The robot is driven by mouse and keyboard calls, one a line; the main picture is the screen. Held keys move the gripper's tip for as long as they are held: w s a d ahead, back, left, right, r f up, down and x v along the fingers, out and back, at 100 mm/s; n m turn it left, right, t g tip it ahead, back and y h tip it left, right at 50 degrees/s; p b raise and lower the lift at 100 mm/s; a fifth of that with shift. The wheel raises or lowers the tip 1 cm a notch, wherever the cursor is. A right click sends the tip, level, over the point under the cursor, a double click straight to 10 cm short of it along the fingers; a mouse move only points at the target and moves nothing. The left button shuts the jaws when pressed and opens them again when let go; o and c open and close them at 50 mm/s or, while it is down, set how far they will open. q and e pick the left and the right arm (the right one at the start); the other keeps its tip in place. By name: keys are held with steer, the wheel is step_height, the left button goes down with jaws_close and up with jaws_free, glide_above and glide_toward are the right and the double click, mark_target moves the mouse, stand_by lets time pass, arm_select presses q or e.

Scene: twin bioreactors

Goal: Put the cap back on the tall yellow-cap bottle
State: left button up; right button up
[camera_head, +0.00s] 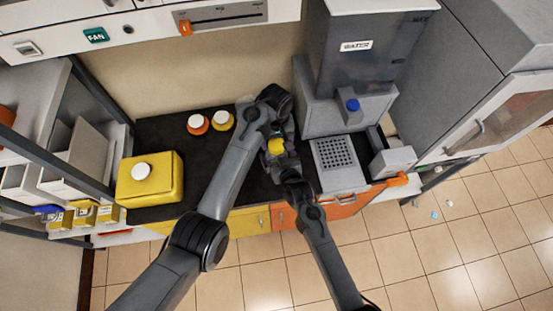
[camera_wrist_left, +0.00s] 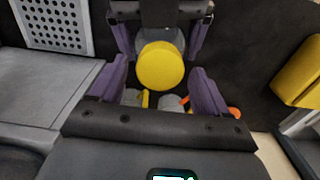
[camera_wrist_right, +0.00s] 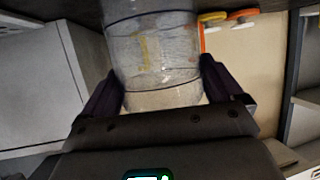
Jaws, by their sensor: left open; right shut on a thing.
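The tall bottle is clear and shows best in the right wrist view (camera_wrist_right: 155,50), between the fingers of my right gripper (camera_wrist_right: 162,68), which is shut on it. The yellow cap (camera_head: 276,146) is at the bottle's top end. In the left wrist view the round yellow cap (camera_wrist_left: 160,66) faces the camera and covers the bottle mouth; I cannot tell how firmly it is seated. My left gripper (camera_head: 281,128) is open, its purple fingers on either side of the cap with gaps between. Much of the bottle is hidden by the grippers in the head view.
A yellow canister (camera_head: 135,190) with a white cap stands at the bench's left. Two small white-lidded containers, orange (camera_head: 197,129) and yellow (camera_head: 222,126), stand at the back. A grey water dispenser (camera_head: 345,105) and perforated tray (camera_head: 340,158) are on the right.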

arm_select(q)
steer(key=shift+f, duration=0.7)
steer(key=c, duration=1.1)
steer(key=o, duration=1.3)
steer(key=shift+r, duration=0.15)
step_height(320, 180, up, 12)
steer(key=shift+f, duration=0.1)
arm_select(e)
steer(key=o, duration=1.7)
steer(key=shift+s, duration=0.1)
